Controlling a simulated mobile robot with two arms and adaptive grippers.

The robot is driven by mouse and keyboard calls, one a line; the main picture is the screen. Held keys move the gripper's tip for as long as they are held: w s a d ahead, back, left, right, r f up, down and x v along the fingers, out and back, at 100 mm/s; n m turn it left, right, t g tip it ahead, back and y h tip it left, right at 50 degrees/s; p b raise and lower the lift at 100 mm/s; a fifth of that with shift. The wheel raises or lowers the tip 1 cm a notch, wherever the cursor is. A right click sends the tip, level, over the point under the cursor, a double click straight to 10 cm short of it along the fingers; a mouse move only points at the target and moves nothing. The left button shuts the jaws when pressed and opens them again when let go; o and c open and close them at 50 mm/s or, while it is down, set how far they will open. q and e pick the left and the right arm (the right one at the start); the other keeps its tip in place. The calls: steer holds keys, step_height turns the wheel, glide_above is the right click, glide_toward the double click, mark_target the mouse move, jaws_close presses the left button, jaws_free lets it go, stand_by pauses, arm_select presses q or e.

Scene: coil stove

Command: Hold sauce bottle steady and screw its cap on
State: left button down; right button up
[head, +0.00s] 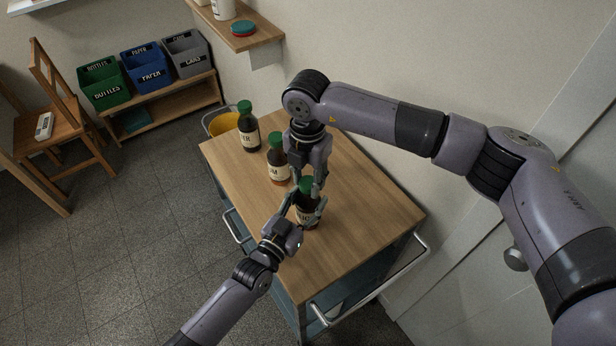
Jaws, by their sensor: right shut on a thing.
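The sauce bottle (306,217) is dark, with a pale label partly showing, and stands upright on the wooden cart top. Its green cap (306,184) is at the top of the bottle; whether it is seated or raised is too small to tell. My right gripper (308,186) comes down from above and is shut on the cap. My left gripper (305,207) reaches in from the lower left with its fingers on either side of the bottle. Whether these fingers press on the glass cannot be told. The fingers hide part of the bottle.
Two other green-capped bottles stand behind, one near (278,167) and one farther left (248,132). The wooden cart top (365,205) is clear to the right and front. A metal handle (375,285) runs along its side.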

steer(key=m, duration=0.4)
steer(key=shift+m, duration=0.3)
steer(key=m, duration=0.4)
steer(key=shift+a, duration=0.1)
steer(key=m, duration=0.4)
steer(key=shift+a+m, duration=0.35)
steer(key=shift+m, duration=0.55)
steer(key=shift+a+m, duration=0.1)
steer(key=shift+m, duration=0.4)
steer(key=shift+w+d+m, duration=0.1)
steer(key=shift+d+m, duration=0.1)
steer(key=shift+m, duration=0.5)
steer(key=shift+d+m, duration=0.3)
steer(key=shift+c, duration=0.2)
steer(key=o, duration=0.7)
